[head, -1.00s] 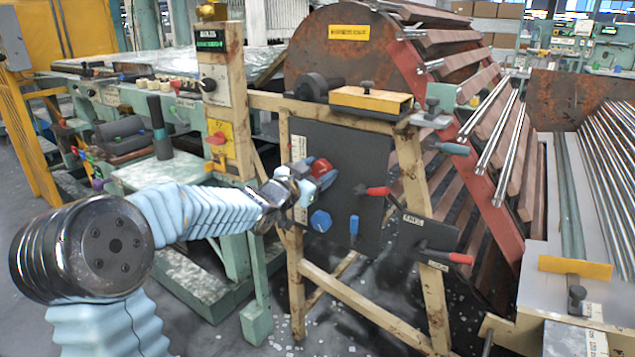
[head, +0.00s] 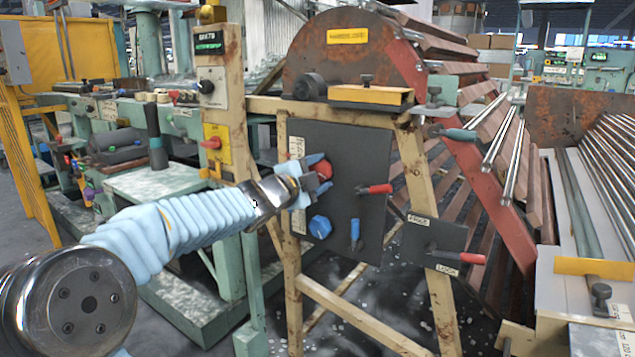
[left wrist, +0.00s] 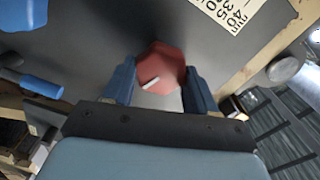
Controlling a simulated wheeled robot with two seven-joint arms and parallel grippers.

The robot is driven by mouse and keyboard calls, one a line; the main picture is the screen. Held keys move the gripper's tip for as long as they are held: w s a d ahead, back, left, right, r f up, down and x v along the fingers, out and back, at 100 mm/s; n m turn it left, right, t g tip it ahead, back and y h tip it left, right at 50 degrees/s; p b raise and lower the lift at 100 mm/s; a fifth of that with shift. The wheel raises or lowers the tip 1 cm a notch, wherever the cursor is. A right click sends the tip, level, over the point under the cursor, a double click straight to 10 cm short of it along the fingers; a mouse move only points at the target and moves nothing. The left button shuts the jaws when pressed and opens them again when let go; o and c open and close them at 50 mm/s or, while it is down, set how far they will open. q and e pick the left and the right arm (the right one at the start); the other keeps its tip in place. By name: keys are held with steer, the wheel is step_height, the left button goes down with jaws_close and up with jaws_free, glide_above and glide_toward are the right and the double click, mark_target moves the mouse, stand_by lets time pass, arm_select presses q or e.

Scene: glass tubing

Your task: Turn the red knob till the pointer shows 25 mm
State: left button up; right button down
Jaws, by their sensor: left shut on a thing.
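The red knob (head: 325,169) sits on the upper part of a dark upright panel (head: 345,145). My left gripper (head: 318,171) reaches it from the left and is shut on it. In the left wrist view, the blue fingers stand on either side of the red knob (left wrist: 161,66), which has a short white mark (left wrist: 151,84) on its face. A white scale label (left wrist: 228,12) with 40 and 35 readable is partly cut off at the top edge. The pointer's reading cannot be told. My right gripper is not in view.
Below the red knob are a blue knob (head: 320,227) and a blue lever (head: 355,235). A red-handled lever (head: 375,190) is to the right. Another red-handled lever (head: 462,257) is on a lower panel. Wooden posts frame the panel.

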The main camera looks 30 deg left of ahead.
arm_select(q)
steer(key=m, duration=0.1)
steer(key=m+b, duration=0.1)
steer(key=m, duration=0.1)
steer(key=m+b, duration=0.1)
steer(key=shift+f+m, duration=0.3)
steer(key=shift+m+b, duration=0.6)
steer(key=shift+m, duration=0.9)
steer(key=o, duration=1)
steer(key=s, duration=0.4)
steer(key=s+p, duration=0.1)
steer(key=s, duration=0.4)
steer(key=s+a, duration=0.1)
steer(key=s, duration=0.3)
steer(key=shift+s, duration=0.4)
